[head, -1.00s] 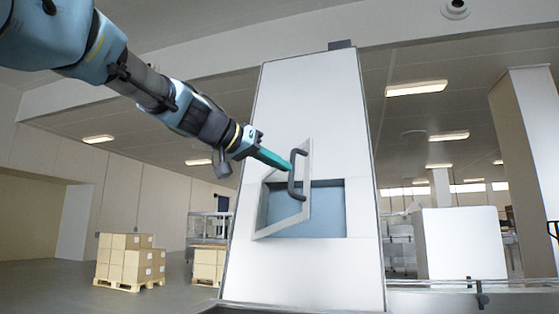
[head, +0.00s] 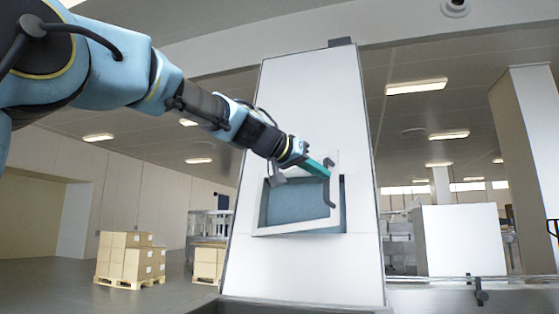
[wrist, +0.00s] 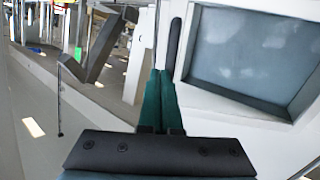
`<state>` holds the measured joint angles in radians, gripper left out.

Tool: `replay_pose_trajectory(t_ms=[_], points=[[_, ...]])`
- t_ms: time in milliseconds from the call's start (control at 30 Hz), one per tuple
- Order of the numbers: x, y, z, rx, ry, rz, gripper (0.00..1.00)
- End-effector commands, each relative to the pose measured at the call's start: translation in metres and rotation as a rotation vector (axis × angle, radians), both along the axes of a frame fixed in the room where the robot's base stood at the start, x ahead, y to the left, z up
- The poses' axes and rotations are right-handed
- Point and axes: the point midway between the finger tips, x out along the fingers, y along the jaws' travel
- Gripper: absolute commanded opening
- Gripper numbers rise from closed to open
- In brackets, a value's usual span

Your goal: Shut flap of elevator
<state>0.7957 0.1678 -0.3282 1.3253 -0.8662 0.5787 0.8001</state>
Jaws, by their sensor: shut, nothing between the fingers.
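The elevator (head: 300,120) is a tall white tapering housing in the middle of the head view. Its flap (head: 285,231), a pale frame around a blue-grey pane, stands slightly ajar, with a narrow strip of the opening showing along its right side. A dark bar handle (head: 331,192) is on the flap's right side. My gripper (head: 326,171) has its teal fingers shut and empty, with the tips at the handle's upper part; I cannot tell whether they touch. In the wrist view, the shut fingers (wrist: 160,100) point toward the flap's edge, with the pane (wrist: 255,50) to the right.
Stacked cartons (head: 125,258) on a pallet stand at the left, with more cartons (head: 208,263) beside the elevator. A white block (head: 462,243) and a pillar (head: 535,150) stand at the right. A rail (head: 440,282) runs along the lower right.

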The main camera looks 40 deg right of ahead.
Motion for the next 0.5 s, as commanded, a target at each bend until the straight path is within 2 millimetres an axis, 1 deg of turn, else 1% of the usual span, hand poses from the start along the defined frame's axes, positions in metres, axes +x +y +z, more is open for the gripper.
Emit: replay_pose_trajectory(t_ms=[33, 200, 400, 500], points=[[-0.002, -0.015, -0.003, 0.001, 0.002, -0.005, 0.0], [-0.003, -0.055, -0.012, 0.001, 0.002, -0.004, 0.0], [0.003, -0.092, -0.021, 0.002, 0.002, -0.002, 0.0], [0.006, -0.104, -0.025, 0.001, 0.001, -0.001, 0.0]])
